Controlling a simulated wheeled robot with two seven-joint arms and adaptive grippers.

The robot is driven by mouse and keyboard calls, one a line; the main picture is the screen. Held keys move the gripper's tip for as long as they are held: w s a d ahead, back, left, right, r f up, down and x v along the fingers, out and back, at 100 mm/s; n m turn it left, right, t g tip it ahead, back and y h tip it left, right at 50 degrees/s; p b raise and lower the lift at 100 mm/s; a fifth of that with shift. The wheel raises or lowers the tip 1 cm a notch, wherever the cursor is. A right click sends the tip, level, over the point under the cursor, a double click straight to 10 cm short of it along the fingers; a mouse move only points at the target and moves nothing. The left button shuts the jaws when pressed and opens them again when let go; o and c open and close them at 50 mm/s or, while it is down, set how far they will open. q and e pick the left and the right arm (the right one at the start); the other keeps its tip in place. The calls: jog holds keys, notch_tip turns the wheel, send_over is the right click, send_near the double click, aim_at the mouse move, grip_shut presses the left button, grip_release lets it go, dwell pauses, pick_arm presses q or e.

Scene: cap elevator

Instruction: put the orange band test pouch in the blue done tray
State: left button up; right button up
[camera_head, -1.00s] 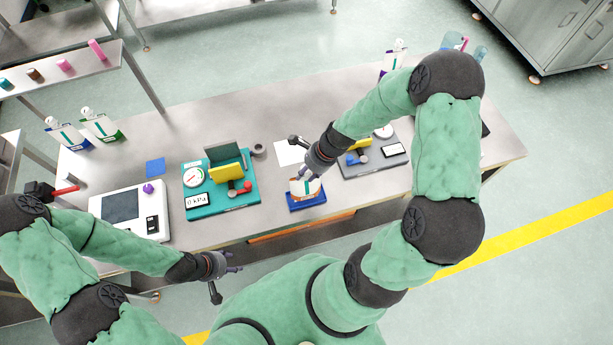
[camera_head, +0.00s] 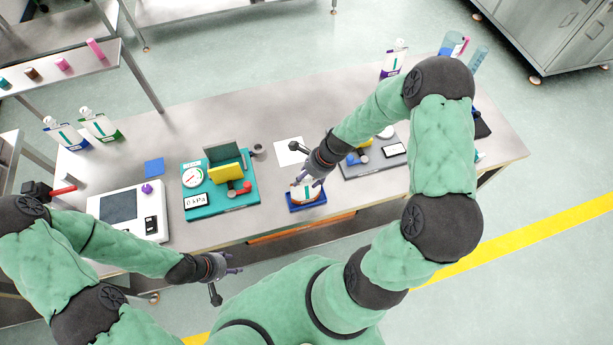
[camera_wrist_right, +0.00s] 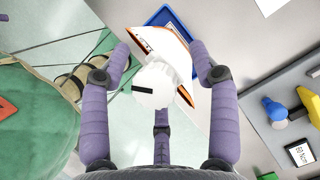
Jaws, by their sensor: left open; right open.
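The white pouch with an orange band (camera_head: 309,193) is in the small blue tray (camera_head: 307,207) at the table's front edge. In the right wrist view the pouch (camera_wrist_right: 158,45) lies over the blue tray (camera_wrist_right: 190,22), its white cap end (camera_wrist_right: 150,88) toward my palm. My right gripper (camera_head: 306,181) is open above the pouch, and its fingers (camera_wrist_right: 162,50) are spread on either side of it with gaps. Part of the pouch is hidden by the gripper in the head view. My left gripper (camera_head: 236,274) is open and empty in front of the table.
A teal gauge fixture (camera_head: 225,198) with a yellow block stands left of the tray. A grey fixture (camera_head: 375,160) stands close on the right. A white sheet (camera_head: 288,150) lies behind. A white scale (camera_head: 125,212) and two pouches (camera_head: 98,125) are farther left.

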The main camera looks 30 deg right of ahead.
jog(key=shift+d+r, duration=0.15)
jog(key=shift+r, duration=0.35)
jog(key=p+v, duration=0.2)
jog(key=v, duration=0.9)
jog(key=shift+s+r, duration=0.1)
